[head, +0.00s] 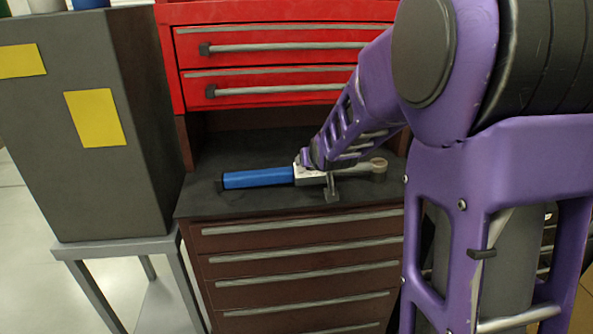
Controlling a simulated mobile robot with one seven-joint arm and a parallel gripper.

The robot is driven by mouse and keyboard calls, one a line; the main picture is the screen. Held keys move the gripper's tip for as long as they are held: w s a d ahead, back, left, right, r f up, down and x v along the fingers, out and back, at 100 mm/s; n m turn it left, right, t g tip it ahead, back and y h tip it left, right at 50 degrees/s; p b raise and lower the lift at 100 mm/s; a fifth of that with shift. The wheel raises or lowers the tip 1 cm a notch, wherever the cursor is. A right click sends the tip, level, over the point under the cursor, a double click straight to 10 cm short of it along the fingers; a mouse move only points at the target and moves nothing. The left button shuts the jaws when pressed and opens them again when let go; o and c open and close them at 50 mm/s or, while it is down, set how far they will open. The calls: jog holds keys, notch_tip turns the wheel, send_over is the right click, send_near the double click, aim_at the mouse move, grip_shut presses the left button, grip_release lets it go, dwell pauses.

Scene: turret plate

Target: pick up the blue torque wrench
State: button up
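The blue torque wrench (258,178) lies roughly level across the dark worktop, its blue handle to the left and its grey metal head to the right. My purple arm comes down from the upper right. My gripper (328,182) is at the wrench's middle, just right of the blue handle. One dark finger shows on the near side of the shaft. The other finger is hidden, so I cannot tell whether the gripper is closed on the wrench. The arm also hides part of the shaft.
The worktop (210,197) sits on a brown drawer cabinet (300,262). A red drawer chest (270,50) overhangs the back of it. A grey box with yellow labels (85,130) stands on a grey stand (115,246) at left. The worktop left of the handle is bare.

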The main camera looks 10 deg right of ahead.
jog(key=shift+w+f, duration=0.15)
jog(key=shift+w, duration=0.15)
jog(key=shift+s, duration=0.1)
jog(key=shift+c, duration=0.6)
grip_shut()
dwell(0.4)
jog(key=shift+r, duration=0.25)
